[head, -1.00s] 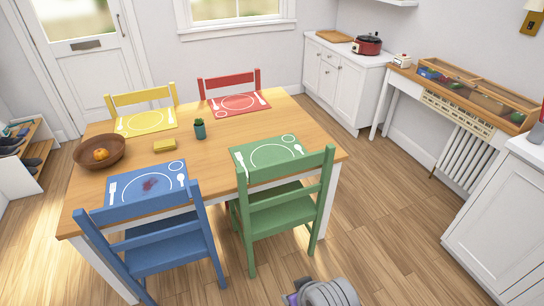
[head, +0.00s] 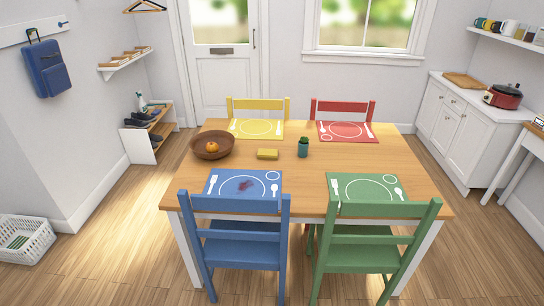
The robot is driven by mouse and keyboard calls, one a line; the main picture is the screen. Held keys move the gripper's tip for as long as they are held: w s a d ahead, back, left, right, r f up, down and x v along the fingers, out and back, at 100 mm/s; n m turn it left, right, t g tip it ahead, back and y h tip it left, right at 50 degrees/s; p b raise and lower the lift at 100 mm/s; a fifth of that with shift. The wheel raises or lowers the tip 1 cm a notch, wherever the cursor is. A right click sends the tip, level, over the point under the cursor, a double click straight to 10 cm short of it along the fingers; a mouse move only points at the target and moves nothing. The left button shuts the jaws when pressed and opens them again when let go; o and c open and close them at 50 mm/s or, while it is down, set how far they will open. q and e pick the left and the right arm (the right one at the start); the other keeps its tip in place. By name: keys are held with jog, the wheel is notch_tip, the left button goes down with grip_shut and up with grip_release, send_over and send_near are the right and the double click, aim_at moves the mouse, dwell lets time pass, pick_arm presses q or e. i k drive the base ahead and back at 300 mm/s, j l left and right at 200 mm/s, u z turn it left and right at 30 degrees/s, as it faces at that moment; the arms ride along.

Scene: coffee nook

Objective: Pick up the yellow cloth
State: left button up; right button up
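A small yellow block-shaped item (head: 267,154), which looks like the yellow cloth folded up, lies on the wooden dining table (head: 310,205). It sits near the middle of the tabletop, between a brown bowl and a small dark green plant pot. Nothing covers it. Neither of my grippers shows in the head view.
The brown bowl (head: 212,145) holds an orange fruit. The plant pot (head: 303,148) is right of the cloth. A stained blue placemat (head: 215,190) lies nearer. A blue chair (head: 240,250) and green chair (head: 365,255) block the table's near side. Open floor lies left.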

aim_at(263, 154)
jog(key=i+j+z, duration=0.1)
jog(key=i+j, duration=0.8)
jog(key=i+z, duration=0.1)
jog(key=z, duration=0.3)
jog(key=i+z, duration=0.15)
jog(key=z, duration=0.25)
jog(key=i+z, duration=0.1)
jog(key=z, duration=0.35)
jog(key=i, duration=0.3)
